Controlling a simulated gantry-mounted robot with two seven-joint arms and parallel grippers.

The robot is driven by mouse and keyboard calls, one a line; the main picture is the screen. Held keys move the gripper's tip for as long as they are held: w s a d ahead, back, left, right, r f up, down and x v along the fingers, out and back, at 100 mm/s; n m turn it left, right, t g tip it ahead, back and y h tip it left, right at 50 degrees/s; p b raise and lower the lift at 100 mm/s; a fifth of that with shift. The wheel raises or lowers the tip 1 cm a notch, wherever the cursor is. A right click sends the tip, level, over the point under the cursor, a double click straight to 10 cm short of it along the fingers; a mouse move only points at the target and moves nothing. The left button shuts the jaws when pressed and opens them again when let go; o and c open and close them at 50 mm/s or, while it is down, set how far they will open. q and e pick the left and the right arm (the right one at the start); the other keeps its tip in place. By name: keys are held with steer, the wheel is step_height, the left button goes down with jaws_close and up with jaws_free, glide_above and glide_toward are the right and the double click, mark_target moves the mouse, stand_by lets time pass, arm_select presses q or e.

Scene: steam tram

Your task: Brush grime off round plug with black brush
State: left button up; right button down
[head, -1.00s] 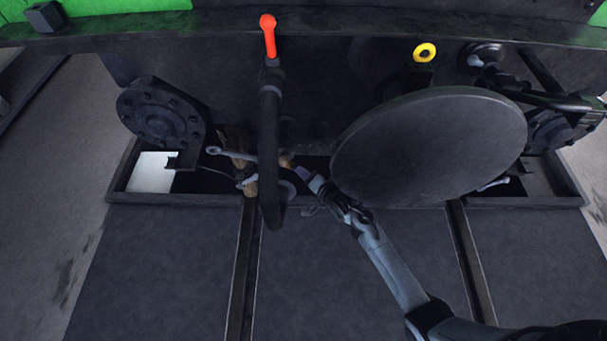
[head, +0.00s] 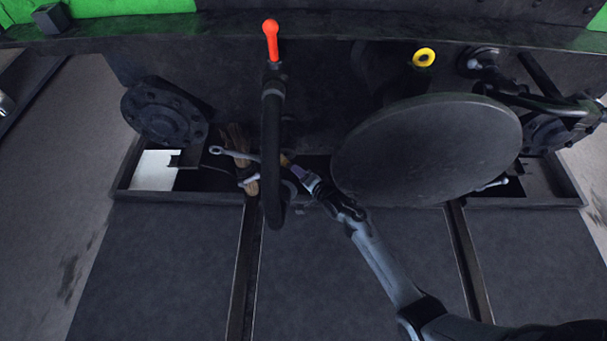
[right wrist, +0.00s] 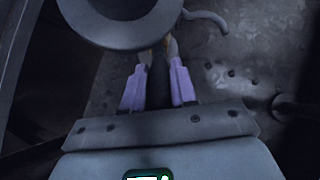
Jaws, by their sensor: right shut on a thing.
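My right gripper (head: 300,172) reaches in from the lower right, between the hanging black hose and the big round buffer. In the right wrist view its two purple fingers (right wrist: 160,85) are shut on a dark, slim handle, which I take to be the black brush (right wrist: 158,88). The brush's far end is mostly hidden. A grey round piece with a broad rim (right wrist: 120,38) lies just beyond and above the fingers. It may be the round plug; I cannot tell whether the brush touches it. My left gripper is not in view.
The black hose (head: 270,150) with a red lever (head: 270,38) hangs left of the gripper. The big buffer disc (head: 428,150) stands close on the right. The plates in front are clear.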

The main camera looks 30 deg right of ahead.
steer(key=shift+w+d+f+b, duration=0.1)
steer(key=shift+w+f+b, duration=0.2)
steer(key=shift+f, duration=0.35)
steer(key=shift+s+d+p, duration=0.6)
steer(key=shift+p, duration=0.1)
steer(key=shift+s+r+p, duration=0.15)
steer(key=shift+r+p, duration=0.75)
steer(key=shift+p, duration=0.2)
steer(key=shift+a, duration=0.15)
